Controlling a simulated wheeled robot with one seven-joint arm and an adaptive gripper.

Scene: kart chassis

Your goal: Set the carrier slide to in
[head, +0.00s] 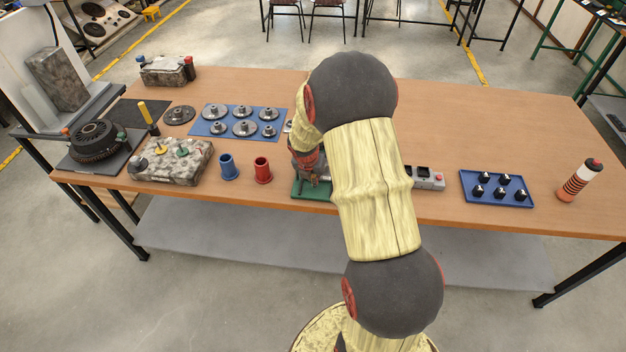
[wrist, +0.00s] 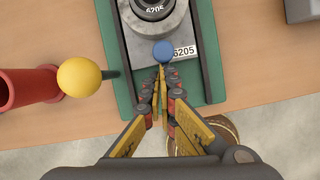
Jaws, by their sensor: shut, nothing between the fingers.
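The carrier slide (wrist: 185,32) is a grey plate marked 6205 between dark rails on a green base (wrist: 122,85). A dark and silver ring part (wrist: 155,14) sits on it, cut off by the top edge. A blue knob (wrist: 163,50) is at the slide's near end. My gripper (wrist: 162,70) is shut and empty, its tips just at the near side of the knob; I cannot tell whether they touch. In the head view the green base (head: 309,191) shows beside my arm, which hides most of the slide.
A yellow ball (wrist: 79,77) on a dark rod stands left of the base. A red cup (head: 263,170) and a blue cup (head: 228,167) stand farther left.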

